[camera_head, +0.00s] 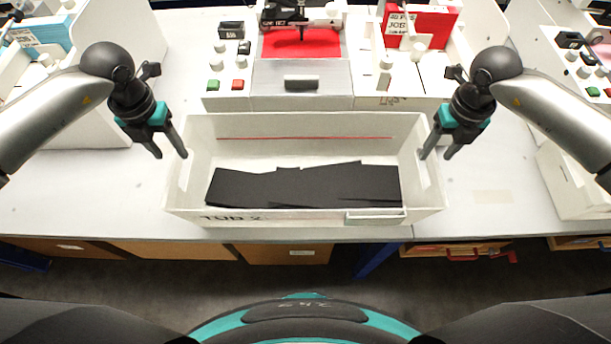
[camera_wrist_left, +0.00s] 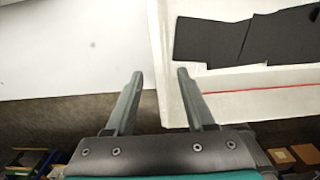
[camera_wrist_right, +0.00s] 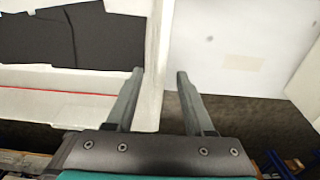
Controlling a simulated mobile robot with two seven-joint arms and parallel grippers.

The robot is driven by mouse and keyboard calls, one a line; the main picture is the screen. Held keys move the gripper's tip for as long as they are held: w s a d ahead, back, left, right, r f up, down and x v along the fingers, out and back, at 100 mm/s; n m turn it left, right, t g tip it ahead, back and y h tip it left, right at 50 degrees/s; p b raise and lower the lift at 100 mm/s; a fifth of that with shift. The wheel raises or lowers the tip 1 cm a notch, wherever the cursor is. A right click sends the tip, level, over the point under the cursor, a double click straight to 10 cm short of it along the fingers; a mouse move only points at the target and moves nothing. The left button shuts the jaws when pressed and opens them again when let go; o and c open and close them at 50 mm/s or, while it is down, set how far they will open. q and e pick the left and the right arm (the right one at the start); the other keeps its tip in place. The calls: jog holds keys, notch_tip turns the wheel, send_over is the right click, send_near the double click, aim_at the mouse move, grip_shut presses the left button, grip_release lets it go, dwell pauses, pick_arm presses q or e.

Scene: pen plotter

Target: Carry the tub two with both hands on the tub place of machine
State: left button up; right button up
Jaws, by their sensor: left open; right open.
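The tub two (camera_head: 300,217), a white open box marked "TUB 2", stands at the table's front edge with black sheets (camera_head: 300,185) in it. My left gripper (camera_head: 170,154) is open at the tub's left wall; in the left wrist view the wall (camera_wrist_left: 158,40) shows between the fingertips (camera_wrist_left: 159,72). My right gripper (camera_head: 433,156) is open at the right wall; in the right wrist view the wall (camera_wrist_right: 156,50) shows between the fingertips (camera_wrist_right: 160,72). Neither grips it. The machine (camera_head: 300,80) stands behind the tub; I cannot tell its tub place.
Green and red buttons (camera_head: 226,85) sit on the machine's front left. A red job box (camera_head: 425,22) stands at the back right. Another white tub (camera_head: 575,180) is at the far right. The table (camera_head: 80,190) is clear left of the tub, and a small tan patch (camera_head: 491,197) lies to the right.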

aim_at(174, 158)
pick_arm(q)
jog(key=shift+f, duration=2.3)
pick_arm(e)
jog(key=shift+f, duration=2.35)
pick_arm(q)
grip_shut()
pick_arm(e)
grip_shut()
pick_arm(q)
jog(key=shift+r, duration=0.1)
pick_arm(e)
jog(key=shift+w+r, duration=0.1)
